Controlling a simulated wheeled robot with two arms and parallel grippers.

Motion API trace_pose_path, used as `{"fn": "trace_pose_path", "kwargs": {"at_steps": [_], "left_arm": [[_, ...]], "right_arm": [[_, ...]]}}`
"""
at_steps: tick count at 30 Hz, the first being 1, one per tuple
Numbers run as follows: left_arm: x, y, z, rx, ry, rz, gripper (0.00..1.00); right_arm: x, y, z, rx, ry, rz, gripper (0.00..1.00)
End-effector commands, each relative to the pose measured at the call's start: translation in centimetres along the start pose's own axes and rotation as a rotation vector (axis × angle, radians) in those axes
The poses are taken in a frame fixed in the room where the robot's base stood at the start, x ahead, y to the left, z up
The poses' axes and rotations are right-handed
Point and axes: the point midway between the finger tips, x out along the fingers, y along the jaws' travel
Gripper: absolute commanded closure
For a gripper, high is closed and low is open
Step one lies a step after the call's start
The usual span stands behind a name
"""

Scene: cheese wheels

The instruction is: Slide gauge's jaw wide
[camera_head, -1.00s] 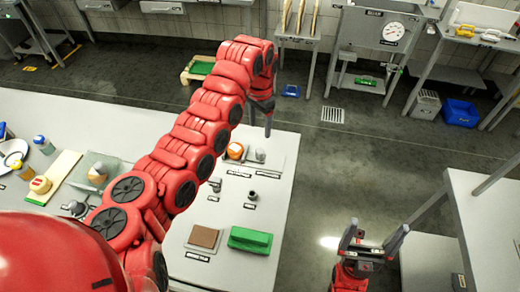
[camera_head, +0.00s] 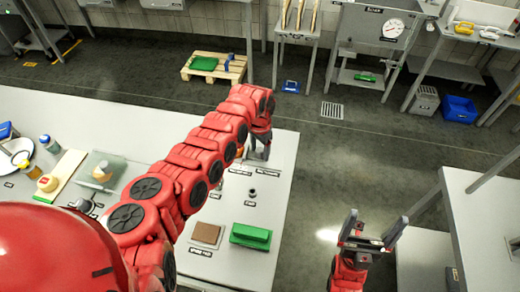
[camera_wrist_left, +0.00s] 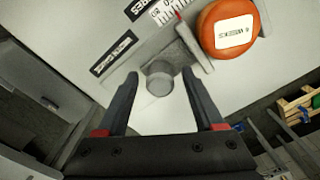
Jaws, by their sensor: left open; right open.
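The gauge shows in the left wrist view as a pale plate with a printed scale (camera_wrist_left: 168,14), a grey upright jaw (camera_wrist_left: 194,47) and a round grey knob (camera_wrist_left: 159,80). An orange cheese wheel (camera_wrist_left: 228,30) with a white label lies beside the jaw, touching or nearly touching it. My left gripper (camera_wrist_left: 160,92) is open, its fingers on either side of the knob with gaps showing. In the head view my left gripper (camera_head: 259,152) is at the table's far right corner, and my arm hides most of the gauge. My right gripper (camera_head: 374,232) is open and empty, off the table's right side.
A green block (camera_head: 250,236) and a brown square (camera_head: 206,233) lie on the near part of the table (camera_head: 262,207). A small dark peg (camera_head: 252,193) stands behind them. A white table (camera_head: 487,225) is at right. A pallet (camera_head: 232,68) is on the floor beyond.

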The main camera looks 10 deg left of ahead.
Motion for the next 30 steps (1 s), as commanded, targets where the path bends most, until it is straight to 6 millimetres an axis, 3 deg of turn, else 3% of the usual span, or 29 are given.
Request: {"fn": "trace_pose_path", "kwargs": {"at_steps": [2, 12, 30], "left_arm": [[-0.01, -0.01, -0.01, 0.0, 0.0, 0.0, 0.4], [-0.04, -0.02, -0.02, 0.0, 0.001, 0.0, 1.0], [-0.08, -0.04, -0.04, 0.0, 0.002, -0.001, 1.0]], "right_arm": [[0.0, 0.0, 0.0, 0.0, 0.0, 0.0, 0.0], [0.0, 0.0, 0.0, 0.0, 0.0, 0.0, 0.0], [0.01, 0.0, 0.0, 0.0, 0.0, 0.0, 0.0]]}}
